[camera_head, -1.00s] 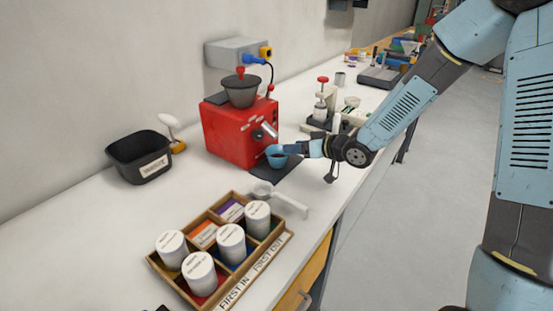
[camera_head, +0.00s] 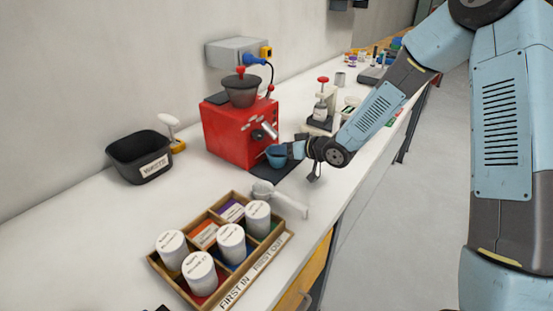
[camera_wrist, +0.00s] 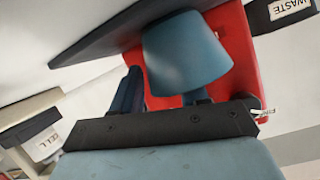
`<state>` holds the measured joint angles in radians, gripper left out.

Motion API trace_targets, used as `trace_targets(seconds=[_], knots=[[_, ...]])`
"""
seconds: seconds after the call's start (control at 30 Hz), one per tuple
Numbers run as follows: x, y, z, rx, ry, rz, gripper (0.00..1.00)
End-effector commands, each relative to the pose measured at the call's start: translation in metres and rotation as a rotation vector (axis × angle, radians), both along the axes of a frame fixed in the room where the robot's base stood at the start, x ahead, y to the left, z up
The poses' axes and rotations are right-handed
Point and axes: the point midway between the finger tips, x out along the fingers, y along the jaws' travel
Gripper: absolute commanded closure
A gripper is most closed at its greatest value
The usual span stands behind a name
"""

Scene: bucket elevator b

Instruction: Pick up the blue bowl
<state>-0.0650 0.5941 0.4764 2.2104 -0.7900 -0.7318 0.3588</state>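The blue bowl (camera_head: 276,158) stands upright on a dark mat (camera_head: 268,174) in front of the red machine (camera_head: 228,132). My gripper (camera_head: 292,150) is at the bowl's right side, and its tips overlap the bowl in the head view. In the wrist view the bowl (camera_wrist: 186,55) fills the upper middle, close to my gripper (camera_wrist: 162,92). The two fingers stand apart. One shows beside the bowl, and the other is mostly hidden behind the bowl's wall. I cannot tell whether either finger touches it.
The red machine's spout (camera_head: 264,132) is close above the bowl. A white scoop (camera_head: 278,197) lies in front of the mat. A wooden tray (camera_head: 256,265) with white canisters stands nearer. A black bin (camera_head: 122,165) is at the left.

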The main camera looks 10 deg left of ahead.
Motion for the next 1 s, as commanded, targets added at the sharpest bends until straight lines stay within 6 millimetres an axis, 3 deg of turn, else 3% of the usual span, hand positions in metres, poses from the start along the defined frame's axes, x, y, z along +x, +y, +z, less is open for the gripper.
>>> trace_targets(seconds=[0.43, 0.73, 0.9, 1.0], knots=[[0.0, -0.001, -0.001, -0.002, 0.001, -0.002, 1.0], [0.0, -0.001, 0.001, -0.003, 0.002, -0.001, 1.0], [0.0, -0.001, 0.017, -0.002, -0.001, -0.001, 1.0], [-0.008, -0.021, 0.015, -0.002, 0.002, -0.004, 1.0]])
